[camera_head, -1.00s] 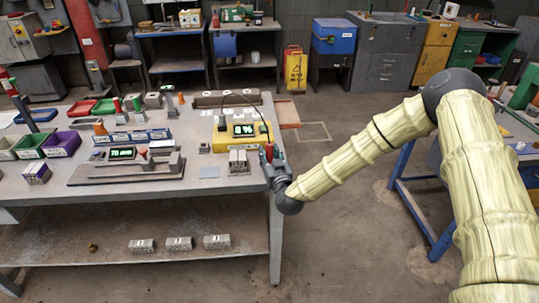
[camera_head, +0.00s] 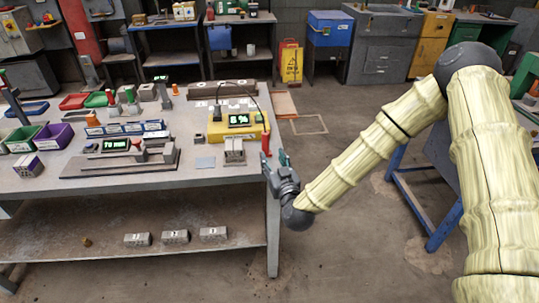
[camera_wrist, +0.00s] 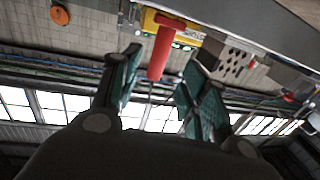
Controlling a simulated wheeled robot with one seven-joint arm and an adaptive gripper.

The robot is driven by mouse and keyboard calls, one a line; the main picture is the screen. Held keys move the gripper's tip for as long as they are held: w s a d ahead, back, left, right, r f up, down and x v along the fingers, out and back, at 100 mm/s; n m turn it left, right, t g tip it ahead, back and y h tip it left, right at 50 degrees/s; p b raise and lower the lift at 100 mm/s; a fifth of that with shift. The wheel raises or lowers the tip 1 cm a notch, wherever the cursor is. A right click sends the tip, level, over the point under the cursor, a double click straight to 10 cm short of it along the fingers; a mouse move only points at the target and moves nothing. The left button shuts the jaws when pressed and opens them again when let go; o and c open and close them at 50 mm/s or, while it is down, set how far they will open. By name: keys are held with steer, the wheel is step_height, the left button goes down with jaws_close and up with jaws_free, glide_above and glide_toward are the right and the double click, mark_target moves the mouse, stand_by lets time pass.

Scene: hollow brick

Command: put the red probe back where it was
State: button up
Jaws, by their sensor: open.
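The yellow meter (camera_head: 216,137) with a lit green display stands near the right end of the workbench. The red probe (camera_head: 265,141) stands near upright by the bench's right edge, beside the meter, with a dark cable looping above it. My gripper (camera_head: 275,163) is just below and right of the probe, its teal fingers spread. What supports the probe is hard to make out.
A grey hollow brick (camera_head: 234,155) stands on the bench (camera_head: 210,176) in front of the meter, beside a flat grey plate (camera_head: 205,162). Several numbered bricks (camera_head: 175,237) lie on the lower shelf. Floor right of the bench is clear up to a blue-legged table (camera_head: 420,215).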

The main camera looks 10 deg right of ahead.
steer(key=shift+s+d, duration=0.2)
steer(key=shift+s, duration=1.1)
steer(key=s+d+f+g, duration=0.1)
steer(key=s+f+g, duration=0.9)
steer(key=s+f, duration=1.1)
steer(key=s+d+f+m+g+h, duration=0.1)
steer(key=s+d+f+g, duration=0.3)
steer(key=s, duration=0.7)
steer(key=s+d+f+m+g+h, duration=0.1)
steer(key=s+d+f+g, duration=0.2)
steer(key=s+d+f, duration=0.3)
steer(key=s+d, duration=0.1)
steer(key=s, duration=0.4)
steer(key=shift+d+g+h, duration=0.15)
steer(key=shift+g+h, duration=0.25)
